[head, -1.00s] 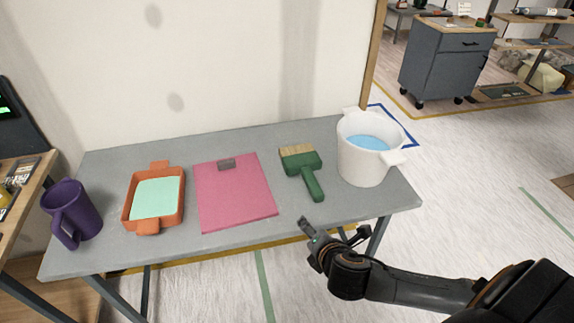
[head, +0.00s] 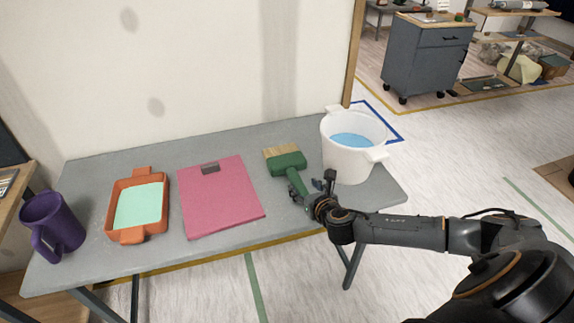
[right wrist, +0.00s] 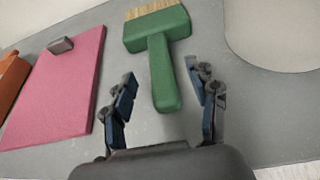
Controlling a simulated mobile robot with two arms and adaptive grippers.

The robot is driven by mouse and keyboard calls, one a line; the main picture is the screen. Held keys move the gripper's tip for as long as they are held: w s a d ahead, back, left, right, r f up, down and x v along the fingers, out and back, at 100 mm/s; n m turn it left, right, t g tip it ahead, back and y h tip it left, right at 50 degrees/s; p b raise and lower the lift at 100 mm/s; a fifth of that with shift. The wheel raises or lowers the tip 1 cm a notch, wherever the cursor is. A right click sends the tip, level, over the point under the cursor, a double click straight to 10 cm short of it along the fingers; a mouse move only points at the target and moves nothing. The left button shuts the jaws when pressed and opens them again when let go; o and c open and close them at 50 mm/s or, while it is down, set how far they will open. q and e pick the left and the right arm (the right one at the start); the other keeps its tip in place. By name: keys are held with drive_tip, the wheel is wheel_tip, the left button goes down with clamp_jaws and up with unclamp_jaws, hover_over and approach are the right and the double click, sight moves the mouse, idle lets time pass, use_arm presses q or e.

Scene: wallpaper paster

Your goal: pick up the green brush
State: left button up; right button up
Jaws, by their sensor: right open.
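The green brush (head: 286,163) lies on the grey table, left of the white bucket, with its tan bristles toward the wall and its handle toward the table's front edge. My right gripper (head: 312,190) is at the handle end in the head view. In the right wrist view the brush (right wrist: 158,50) shows whole, and the gripper (right wrist: 165,95) is open with its fingers on either side of the handle's end. The fingers appear apart from the handle. In the head view the gripper partly hides the handle's end. My left gripper is not in view.
The white bucket (head: 345,160) with blue liquid stands close to the right of the brush. A pink clipboard (head: 220,200) lies to the left, then an orange tray (head: 113,215) and a purple mug (head: 58,230). Bare grey table (head: 205,150) lies behind the clipboard.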

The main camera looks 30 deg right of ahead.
sight(299, 182)
drive_tip(key=shift+x, duration=2.9)
drive_tip(key=shift+s+f, duration=0.1)
drive_tip(key=shift+f, duration=0.05)
clamp_jaws()
